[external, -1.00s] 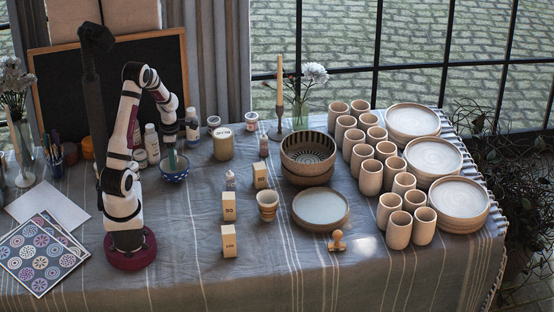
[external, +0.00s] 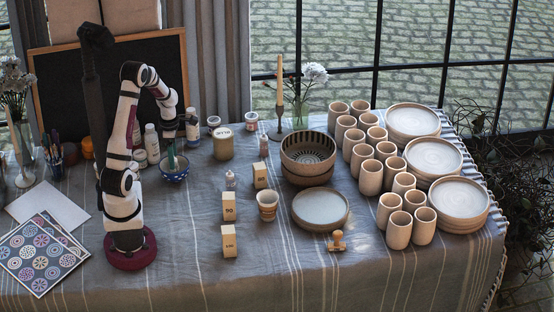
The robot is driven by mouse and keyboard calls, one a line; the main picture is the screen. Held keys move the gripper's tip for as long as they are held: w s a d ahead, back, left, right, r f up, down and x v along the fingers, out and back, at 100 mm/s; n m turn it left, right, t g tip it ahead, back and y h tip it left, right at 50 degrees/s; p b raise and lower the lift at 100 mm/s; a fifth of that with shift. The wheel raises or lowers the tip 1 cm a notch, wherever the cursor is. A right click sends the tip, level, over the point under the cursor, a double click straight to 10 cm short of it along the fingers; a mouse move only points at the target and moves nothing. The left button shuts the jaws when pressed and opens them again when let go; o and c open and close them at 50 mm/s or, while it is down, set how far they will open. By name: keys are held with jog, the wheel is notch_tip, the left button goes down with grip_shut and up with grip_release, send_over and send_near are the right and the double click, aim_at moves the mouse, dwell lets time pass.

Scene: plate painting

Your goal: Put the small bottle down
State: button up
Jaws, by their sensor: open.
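A small pale bottle (external: 230,181) stands upright on the cloth-covered table, right of the blue patterned bowl (external: 174,171) and apart from my gripper. Another small bottle (external: 263,146) stands farther back, near the candle holder. My gripper (external: 183,121) is open, above and behind the blue bowl. It is close beside a labelled bottle (external: 192,133) at the back; I cannot tell whether it touches it. The fingers are small and dark here, and their tips are hard to make out.
White bottles (external: 151,141) stand left of the gripper. A large jar (external: 222,144) and small blocks (external: 229,206) lie to the right, with a patterned cup (external: 267,205). Stacked bowls (external: 307,155), cups and plates (external: 459,200) fill the right side. The front of the table is mostly clear.

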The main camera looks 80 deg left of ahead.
notch_tip(320, 180, up, 5)
jog(key=shift+r, duration=0.2)
